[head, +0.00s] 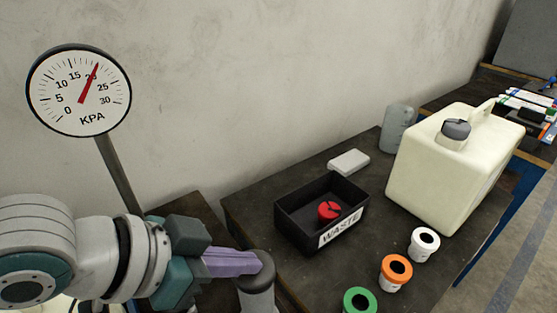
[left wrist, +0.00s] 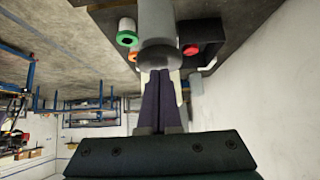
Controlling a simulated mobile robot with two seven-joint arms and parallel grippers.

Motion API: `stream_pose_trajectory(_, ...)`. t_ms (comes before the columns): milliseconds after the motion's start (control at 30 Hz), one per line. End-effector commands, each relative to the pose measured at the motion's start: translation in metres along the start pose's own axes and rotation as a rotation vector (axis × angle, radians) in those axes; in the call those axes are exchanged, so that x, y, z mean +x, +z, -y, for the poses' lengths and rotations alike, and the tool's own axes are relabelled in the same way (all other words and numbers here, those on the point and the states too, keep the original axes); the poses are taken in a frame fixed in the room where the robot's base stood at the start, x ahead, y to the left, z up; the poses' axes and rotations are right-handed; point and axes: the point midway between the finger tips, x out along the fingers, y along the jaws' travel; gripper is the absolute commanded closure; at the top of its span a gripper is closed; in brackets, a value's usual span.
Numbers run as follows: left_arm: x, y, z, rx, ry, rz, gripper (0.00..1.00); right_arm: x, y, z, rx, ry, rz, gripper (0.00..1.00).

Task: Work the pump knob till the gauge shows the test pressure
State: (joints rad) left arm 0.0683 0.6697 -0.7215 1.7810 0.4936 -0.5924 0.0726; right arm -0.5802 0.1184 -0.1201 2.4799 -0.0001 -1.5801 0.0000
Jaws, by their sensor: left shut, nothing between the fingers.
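The round gauge (head: 79,90) marked KPA stands on a grey post at the left in the head view. Its red needle points at about 20, partly covering that number. The pump knob (head: 257,272) is a grey rounded cap on a lighter shaft at the bottom centre. It also shows in the left wrist view (left wrist: 160,56), straight ahead of the fingers. My left gripper (head: 262,263) is shut with nothing between its purple fingers. Its tips are at the knob's top edge; I cannot tell whether they touch. My right gripper is in neither view.
A black WASTE bin (head: 288,228) holding a red piece (head: 329,211) stands on the dark table. Green (head: 360,301), orange (head: 396,270) and white (head: 424,244) ringed pots stand in front. A large cream canister (head: 437,175) and a white block (head: 348,162) are further back.

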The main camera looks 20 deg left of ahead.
Motion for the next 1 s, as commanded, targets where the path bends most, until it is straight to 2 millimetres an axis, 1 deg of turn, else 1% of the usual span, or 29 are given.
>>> stream_pose_trajectory(33,-0.001,0.005,0.000,0.000,-0.002,0.018,1.00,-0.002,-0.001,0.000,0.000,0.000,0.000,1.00)
stream_pose_trajectory(133,-0.008,-0.003,0.001,-0.001,-0.002,0.017,1.00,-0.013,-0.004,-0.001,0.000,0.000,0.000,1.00)
stream_pose_trajectory(267,-0.023,-0.021,0.001,-0.002,-0.003,0.013,1.00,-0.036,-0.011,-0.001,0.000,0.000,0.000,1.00)
stream_pose_trajectory(367,-0.037,-0.037,0.002,-0.003,-0.004,0.009,1.00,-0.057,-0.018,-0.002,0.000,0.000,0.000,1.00)
stream_pose_trajectory(400,-0.043,-0.027,0.002,-0.002,-0.004,0.011,1.00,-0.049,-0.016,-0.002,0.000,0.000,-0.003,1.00)
stream_pose_trajectory(600,-0.088,-0.028,0.002,0.001,-0.004,0.008,1.00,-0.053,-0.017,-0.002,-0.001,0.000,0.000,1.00)
stream_pose_trajectory(700,-0.106,-0.029,0.001,0.001,-0.003,0.006,1.00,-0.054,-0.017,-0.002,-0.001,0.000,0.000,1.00)
stream_pose_trajectory(833,-0.120,-0.029,0.002,-0.002,-0.004,0.005,1.00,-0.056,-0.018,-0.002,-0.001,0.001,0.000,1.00)
stream_pose_trajectory(1000,-0.127,-0.030,0.001,-0.002,-0.003,0.002,1.00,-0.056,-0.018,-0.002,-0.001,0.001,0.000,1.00)
